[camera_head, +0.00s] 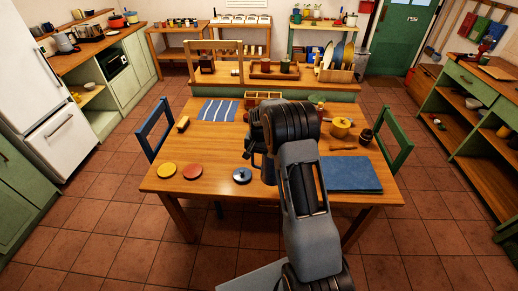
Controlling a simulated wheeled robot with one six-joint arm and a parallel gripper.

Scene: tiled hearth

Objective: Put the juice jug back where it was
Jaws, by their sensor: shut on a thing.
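My arm reaches over the wooden table (215,142) from the front. My gripper (257,146) shows only in part, as dark pieces at the left of my wrist above the middle of the table. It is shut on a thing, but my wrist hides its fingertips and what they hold. I cannot make out a juice jug anywhere in this view.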

